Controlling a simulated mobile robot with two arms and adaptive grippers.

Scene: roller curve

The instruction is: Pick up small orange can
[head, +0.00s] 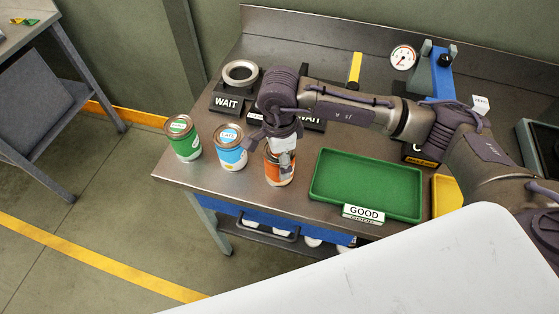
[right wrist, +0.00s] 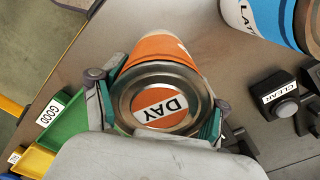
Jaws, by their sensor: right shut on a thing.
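The small orange can (head: 279,170) stands near the front edge of the metal bench in the head view, left of the green tray. My right gripper (head: 282,152) reaches down over it from above. In the right wrist view the orange can (right wrist: 165,50) has an orange lid label reading "DAY", and the fingers of my right gripper (right wrist: 158,112) are shut on its two sides. I cannot tell whether the can is clear of the bench. My left gripper is not in view.
A blue can (head: 231,151) and a green can (head: 184,140) stand left of the orange can. The green tray (head: 318,179) marked "GOOD" is to the right. A black "WAIT" stand (head: 226,104) with a metal ring is behind. A dial gauge (head: 403,58) stands at the back.

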